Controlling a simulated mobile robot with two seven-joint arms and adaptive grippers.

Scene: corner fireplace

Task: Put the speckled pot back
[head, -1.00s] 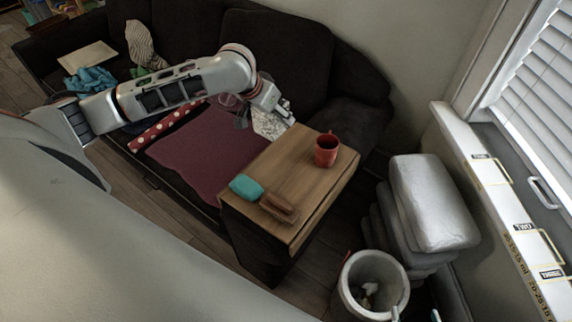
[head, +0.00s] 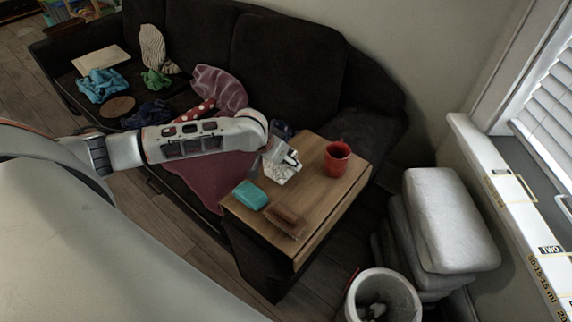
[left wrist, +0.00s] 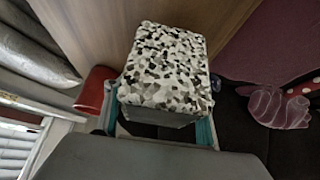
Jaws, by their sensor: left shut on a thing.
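The speckled pot (left wrist: 168,62), a boxy shape with black, grey and white flecks, fills the middle of the left wrist view. In the head view the pot (head: 280,174) shows at the back left part of the small wooden table (head: 318,193). My left gripper (head: 284,156) is shut on it, with teal finger pads at two sides in the left wrist view. I cannot tell whether the pot touches the tabletop. My right gripper is not in view.
A red mug (head: 337,158) stands right of the pot. A teal case (head: 250,195) and a brown brush-like thing (head: 285,221) lie at the table's front left. The dark sofa (head: 290,65) is behind. A white bin (head: 383,290) and stacked grey bags (head: 450,220) stand right.

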